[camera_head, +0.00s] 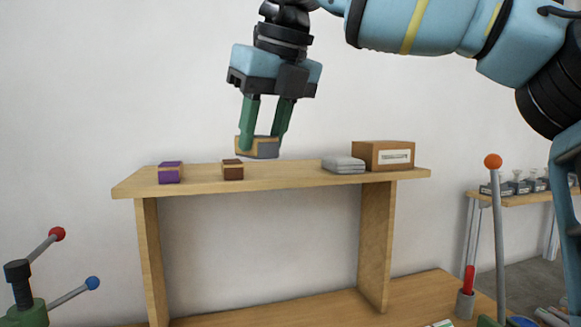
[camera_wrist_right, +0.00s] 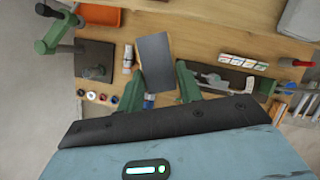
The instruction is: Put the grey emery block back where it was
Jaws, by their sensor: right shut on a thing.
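The grey emery block (camera_head: 266,149), grey with a tan part, is between the green fingers of my right gripper (camera_head: 262,138). The gripper is shut on it and points down. The block hangs just above the wooden shelf (camera_head: 300,179), right of the brown block (camera_head: 232,170), and looks clear of the shelf top. In the right wrist view the block (camera_wrist_right: 155,62) shows as a dark grey face between the fingertips (camera_wrist_right: 160,85). My left gripper is not in view.
A purple block (camera_head: 170,173) stands at the shelf's left. Grey flat pads (camera_head: 343,164) and a labelled cardboard box (camera_head: 384,156) stand at its right. The shelf top between the brown block and the pads is clear. A lever with an orange knob (camera_head: 493,161) rises at right.

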